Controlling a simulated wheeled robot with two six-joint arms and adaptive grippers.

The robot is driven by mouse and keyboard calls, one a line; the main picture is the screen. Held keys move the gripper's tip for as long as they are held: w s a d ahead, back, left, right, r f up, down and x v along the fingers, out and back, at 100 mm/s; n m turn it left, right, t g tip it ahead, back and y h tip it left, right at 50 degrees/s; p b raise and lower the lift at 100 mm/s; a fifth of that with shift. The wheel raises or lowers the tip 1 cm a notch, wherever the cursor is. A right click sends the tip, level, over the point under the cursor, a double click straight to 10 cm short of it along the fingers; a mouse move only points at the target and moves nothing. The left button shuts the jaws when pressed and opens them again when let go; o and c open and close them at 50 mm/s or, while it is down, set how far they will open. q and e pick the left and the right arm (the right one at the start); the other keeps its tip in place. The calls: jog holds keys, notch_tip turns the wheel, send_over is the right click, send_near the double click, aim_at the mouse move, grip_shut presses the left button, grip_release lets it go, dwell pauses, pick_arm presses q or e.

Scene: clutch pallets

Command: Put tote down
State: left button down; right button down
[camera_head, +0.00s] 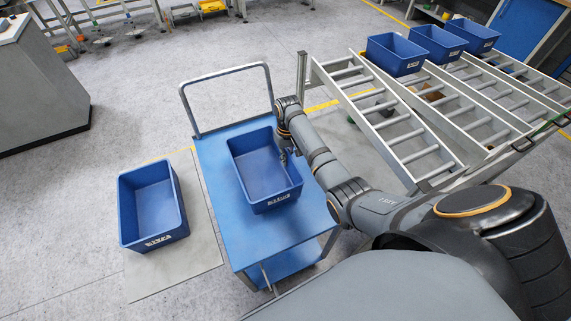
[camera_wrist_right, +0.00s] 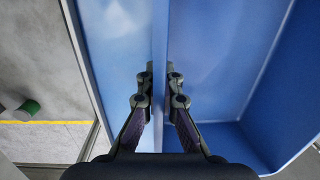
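A blue tote (camera_head: 262,182), open and empty, is over the top of the blue cart (camera_head: 222,182); it looks level and on the surface, but I cannot see its underside. My right gripper (camera_head: 285,156) is at the tote's right wall. In the right wrist view my gripper (camera_wrist_right: 161,82) has one finger on each side of the wall's rim (camera_wrist_right: 160,35), closed on it. Part of that wall is hidden by my right arm in the head view. My left gripper is in neither view.
Another empty blue tote (camera_head: 152,205) stands on a grey floor mat (camera_head: 172,266) left of the cart. A sloped roller rack (camera_head: 396,134) on the right has three blue totes (camera_head: 395,54) at its far end. A grey cabinet (camera_head: 38,85) stands far left. Floor between is clear.

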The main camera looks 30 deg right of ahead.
aim_at(285, 168)
jog(key=shift+w+f, duration=0.15)
jog(key=shift+f, duration=1.55)
jog(key=shift+f, duration=0.15)
jog(key=c, duration=1.5)
grip_release()
jog(key=r, duration=1.2)
jog(key=shift+w+d+r+b, duration=0.15)
jog(key=shift+w+d+b, duration=0.15)
jog(key=shift+w, duration=0.05)
